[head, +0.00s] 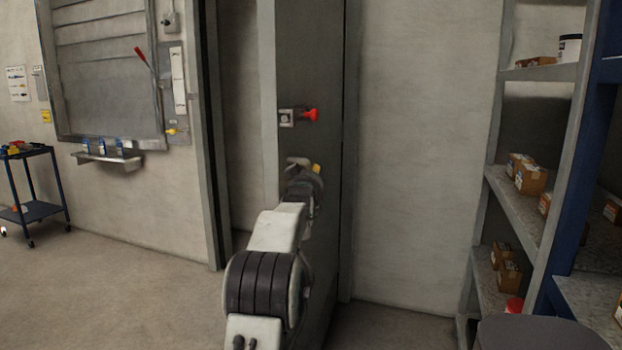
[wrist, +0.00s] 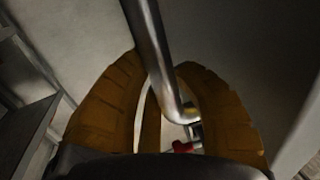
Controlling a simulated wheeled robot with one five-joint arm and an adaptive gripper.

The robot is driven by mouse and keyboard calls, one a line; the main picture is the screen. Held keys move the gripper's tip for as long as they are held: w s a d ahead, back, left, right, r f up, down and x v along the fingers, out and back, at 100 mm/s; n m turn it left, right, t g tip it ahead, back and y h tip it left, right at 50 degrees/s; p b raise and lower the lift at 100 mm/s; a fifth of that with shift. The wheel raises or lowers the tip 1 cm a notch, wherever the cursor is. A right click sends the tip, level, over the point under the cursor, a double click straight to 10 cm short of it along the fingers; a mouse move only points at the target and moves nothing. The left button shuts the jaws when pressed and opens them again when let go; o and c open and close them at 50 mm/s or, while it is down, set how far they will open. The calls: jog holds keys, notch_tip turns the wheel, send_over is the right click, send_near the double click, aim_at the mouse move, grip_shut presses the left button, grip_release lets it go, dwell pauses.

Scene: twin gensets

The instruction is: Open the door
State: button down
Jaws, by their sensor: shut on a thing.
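The dark grey door (head: 310,60) stands ajar, turned out of its frame, with its pale edge (head: 267,80) toward the left. A red knob (head: 310,115) on a small metal plate (head: 286,118) sits on the door above my gripper. My gripper (head: 314,172) is at the door below that knob. In the wrist view, my gripper's orange-brown fingers (wrist: 165,78) close around a bent metal bar, the door handle (wrist: 151,38). The handle is mostly hidden in the head view by my gripper. A small red part (wrist: 181,147) shows between the fingers.
A gap (head: 240,130) shows between the frame's left post (head: 211,150) and the door. Shelving (head: 530,190) with boxes stands at the right, with a dark round top (head: 540,333) in front. A blue cart (head: 38,210) stands far left. The left floor (head: 130,285) is clear.

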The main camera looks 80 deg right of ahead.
jog(key=shift+f, duration=0.25)
jog(key=c, duration=0.8)
grip_release()
jog(key=shift+s+a+r, duration=0.1)
jog(key=shift+r, duration=0.15)
jog(key=shift+c, duration=0.2)
jog(key=shift+a, duration=0.15)
jog(key=s+a, duration=0.1)
jog(key=a, duration=1)
jog(key=shift+s+a, duration=0.2)
jog(key=shift+a, duration=0.15)
